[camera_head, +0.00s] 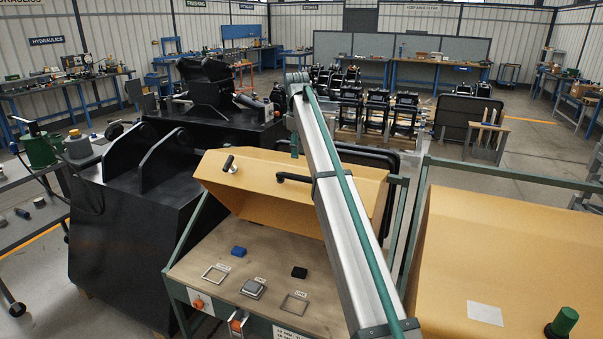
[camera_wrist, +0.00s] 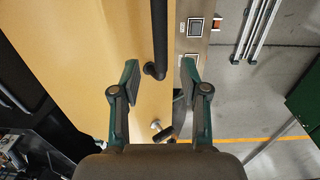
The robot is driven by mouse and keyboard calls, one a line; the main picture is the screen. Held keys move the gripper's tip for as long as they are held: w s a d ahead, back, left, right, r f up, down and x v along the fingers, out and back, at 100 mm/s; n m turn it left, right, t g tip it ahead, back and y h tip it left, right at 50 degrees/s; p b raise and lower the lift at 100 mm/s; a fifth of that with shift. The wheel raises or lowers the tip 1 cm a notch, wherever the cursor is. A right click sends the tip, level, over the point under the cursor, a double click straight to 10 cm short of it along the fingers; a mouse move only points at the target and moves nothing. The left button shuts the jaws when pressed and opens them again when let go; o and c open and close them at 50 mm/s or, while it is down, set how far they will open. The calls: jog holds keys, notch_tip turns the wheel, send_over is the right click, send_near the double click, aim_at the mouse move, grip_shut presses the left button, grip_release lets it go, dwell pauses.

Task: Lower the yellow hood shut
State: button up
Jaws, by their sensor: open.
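The yellow hood (camera_head: 270,210) stands raised over the bench in the head view, with a black bar handle (camera_head: 292,178) on its front face. A small T-shaped knob (camera_head: 229,164) sits left of the handle. In the wrist view, the hood (camera_wrist: 90,45) fills the left side and the handle (camera_wrist: 160,35) runs down from the top edge. My gripper (camera_wrist: 159,75) is open, and the handle's lower end appears between its two fingertips. The frames do not clearly show whether they touch. The knob also shows below (camera_wrist: 158,126). A long grey-green beam hides part of the hood in the head view.
Under the hood, the bench (camera_head: 195,255) holds square frames, a grey part (camera_head: 253,288), a blue block (camera_head: 239,252) and a black block (camera_head: 299,272). A black machine (camera_head: 125,240) stands at left. Another yellow cover (camera_head: 520,240) stands at right.

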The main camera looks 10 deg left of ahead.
aim_at(300, 179)
notch_tip(300, 179, down, 10)
jog(key=shift+r+p, duration=0.25)
jog(key=shift+p, duration=0.85)
jog(key=shift+c, duration=0.2)
grip_shut()
